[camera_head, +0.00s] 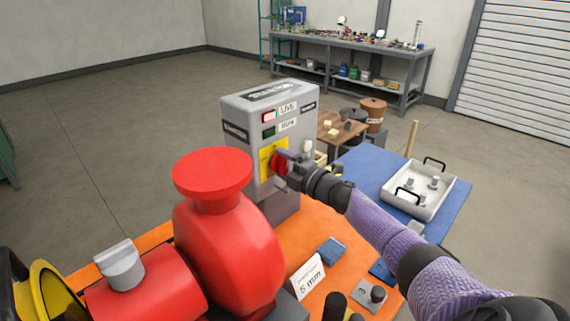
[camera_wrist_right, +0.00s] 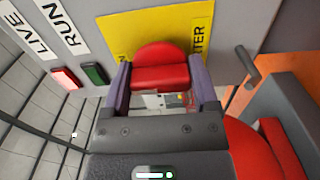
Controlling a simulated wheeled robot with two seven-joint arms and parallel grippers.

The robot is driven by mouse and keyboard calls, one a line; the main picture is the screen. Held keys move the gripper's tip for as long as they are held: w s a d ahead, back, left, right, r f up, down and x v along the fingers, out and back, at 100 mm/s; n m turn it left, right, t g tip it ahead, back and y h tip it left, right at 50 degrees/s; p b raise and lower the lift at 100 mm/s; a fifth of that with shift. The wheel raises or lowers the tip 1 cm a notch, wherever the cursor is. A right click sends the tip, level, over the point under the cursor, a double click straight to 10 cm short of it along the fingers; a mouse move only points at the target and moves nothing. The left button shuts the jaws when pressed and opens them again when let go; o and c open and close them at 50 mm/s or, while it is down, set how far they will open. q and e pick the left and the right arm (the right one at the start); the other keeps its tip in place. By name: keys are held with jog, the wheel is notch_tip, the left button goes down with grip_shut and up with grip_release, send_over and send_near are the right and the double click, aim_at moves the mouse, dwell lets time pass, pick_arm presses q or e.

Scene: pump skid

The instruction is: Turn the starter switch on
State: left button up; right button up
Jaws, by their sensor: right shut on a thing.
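The starter box (camera_head: 242,125) is a grey cabinet standing on the orange skid, with LIVE and RUN labels beside a red and a dark green indicator. Its red rotary switch (camera_head: 279,163) sits on a yellow plate; in the right wrist view the red switch (camera_wrist_right: 160,68) shows between the fingers. My right gripper (camera_head: 286,165) is at the box front, shut on the red switch, with a purple finger (camera_wrist_right: 207,90) on each side of it. In the head view the gripper partly hides the switch. My left gripper is not in view.
A red pump (camera_head: 228,240) stands close to the left of the box. A 5 mm card (camera_head: 306,275) and blue blocks lie on the orange skid (camera_head: 270,265). A white tray (camera_head: 433,195) sits on a blue surface at right. A workbench (camera_head: 345,50) stands behind.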

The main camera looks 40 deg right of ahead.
dwell(0.3)
jog(key=o, duration=0.9)
jog(key=shift+o, duration=1.1)
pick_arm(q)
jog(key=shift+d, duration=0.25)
pick_arm(e)
jog(key=shift+s, duration=0.1)
jog(key=shift+s, duration=0.3)
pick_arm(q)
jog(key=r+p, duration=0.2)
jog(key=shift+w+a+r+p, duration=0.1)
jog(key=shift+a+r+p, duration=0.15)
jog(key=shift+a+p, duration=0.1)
pick_arm(e)
jog(key=s, duration=0.9)
jog(key=shift+d, duration=0.45)
